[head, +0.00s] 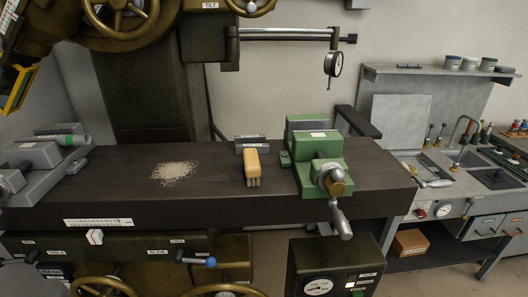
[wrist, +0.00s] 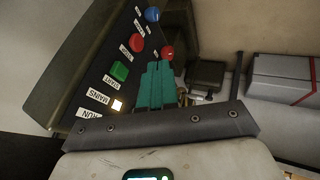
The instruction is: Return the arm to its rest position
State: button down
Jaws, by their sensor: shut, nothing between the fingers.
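My gripper (wrist: 157,70) shows in the wrist view as teal fingers held together beyond a dark bolted bar. It is shut with nothing between the fingers. Behind the fingers is a dark control panel (wrist: 92,78) with a green button, red buttons, a blue knob and a lit lamp. I cannot tell from the picture whether the fingers touch it. I cannot make out my gripper in the head view.
In the head view, the dark machine table (head: 110,165) carries a chip pile (head: 174,172), a wooden brush (head: 252,166), a green vise (head: 322,165) and a grey fixture (head: 38,160). A dial gauge (head: 333,64) hangs above. A grey bench (head: 425,185) stands right.

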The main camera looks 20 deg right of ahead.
jog(key=s+a+f+m+g+h, duration=0.1)
jog(key=s+a+m+g+h, duration=0.2)
jog(key=s+a+m, duration=0.8)
jog(key=a+m+g, duration=0.2)
jog(key=m, duration=0.1)
jog(key=shift+g, duration=0.4)
jog(key=shift+s, duration=0.1)
dwell(2.4)
